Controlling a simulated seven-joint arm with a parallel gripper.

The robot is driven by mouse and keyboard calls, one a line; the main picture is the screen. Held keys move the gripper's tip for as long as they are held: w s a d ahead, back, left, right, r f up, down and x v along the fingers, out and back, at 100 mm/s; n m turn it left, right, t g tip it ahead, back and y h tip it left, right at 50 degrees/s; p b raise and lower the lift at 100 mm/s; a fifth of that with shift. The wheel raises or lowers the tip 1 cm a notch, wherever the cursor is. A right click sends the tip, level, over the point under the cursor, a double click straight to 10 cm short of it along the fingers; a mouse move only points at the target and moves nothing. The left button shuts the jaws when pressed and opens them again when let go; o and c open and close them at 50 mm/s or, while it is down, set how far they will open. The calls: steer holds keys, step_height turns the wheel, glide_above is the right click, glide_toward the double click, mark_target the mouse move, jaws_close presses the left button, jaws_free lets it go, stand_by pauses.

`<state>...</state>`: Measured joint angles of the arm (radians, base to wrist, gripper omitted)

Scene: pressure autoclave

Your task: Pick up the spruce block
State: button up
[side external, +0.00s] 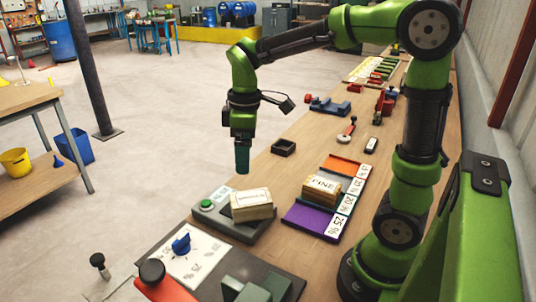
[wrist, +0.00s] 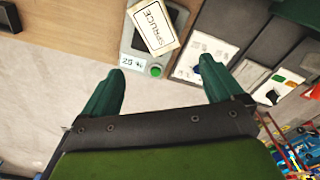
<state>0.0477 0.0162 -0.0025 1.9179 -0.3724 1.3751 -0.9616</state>
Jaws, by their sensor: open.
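The spruce block (side external: 251,205) is a pale wooden block with a white label. It rests slightly askew on a grey device (side external: 214,226) with a green button. In the wrist view the block (wrist: 153,25) shows its SPRUCE label at the top, beyond the fingertips, and the device (wrist: 133,51) shows a small display. My gripper (side external: 242,168) points down in the air above and just behind the block, apart from it. In the wrist view my gripper (wrist: 158,68) has its two green fingers wide apart with nothing between them.
A PINE block (side external: 321,190) sits on a colour-banded, numbered board (side external: 296,215) to the right. A small dark tray (side external: 284,147) lies behind. A panel with a blue knob (side external: 181,243) and a red-handled lever (side external: 166,283) are in front. Floor lies left of the bench.

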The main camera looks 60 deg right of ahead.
steer(key=n, duration=0.3)
glide_toward(251, 197)
steer(key=shift+g, duration=0.3)
steer(key=f, duration=0.4)
steer(key=w+f, duration=0.1)
steer(key=f, duration=0.1)
steer(key=shift+a, duration=0.4)
steer(key=shift+s+d+f, duration=0.1)
steer(key=shift+d+f, duration=0.05)
steer(key=shift+f, duration=1.2)
steer(key=shift+s+d+f, duration=0.1)
steer(key=shift+d+f, duration=0.05)
steer(key=shift+f, duration=1.2)
